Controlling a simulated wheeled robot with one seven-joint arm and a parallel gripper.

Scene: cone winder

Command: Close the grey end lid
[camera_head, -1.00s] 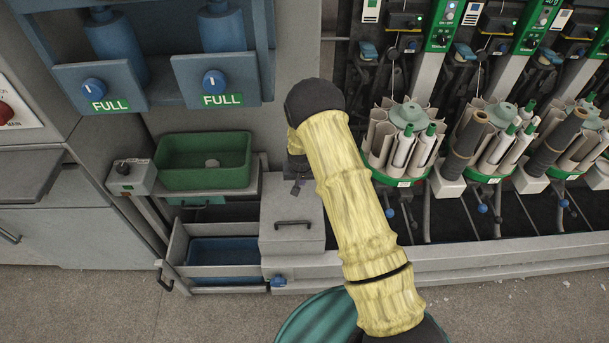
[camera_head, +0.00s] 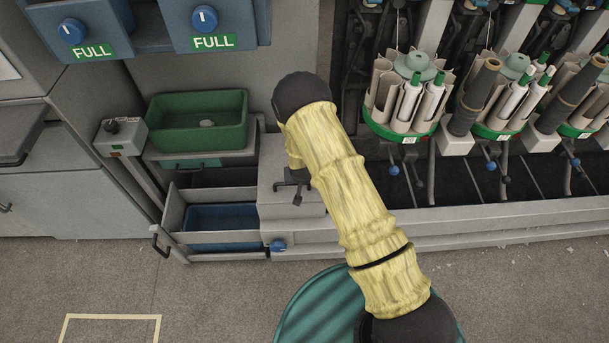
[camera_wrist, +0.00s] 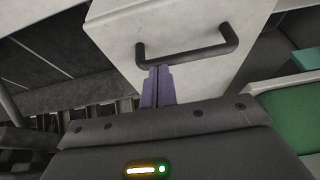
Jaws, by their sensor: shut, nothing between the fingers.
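The grey end lid (camera_head: 270,207) is a pale grey panel on the box between the blue-bin drawer and the winder row. It also fills the upper middle of the wrist view (camera_wrist: 185,22), with a dark bar handle (camera_wrist: 190,54) near its lower edge. Contact cannot be told. How far the lid stands open cannot be told.
A green tray (camera_head: 198,122) sits on a shelf to the left. Below it is a pulled-out drawer (camera_head: 178,212) with a blue bin (camera_head: 222,220). A blue knob (camera_head: 277,245) projects below the lid. Winder units (camera_head: 405,95) stand right.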

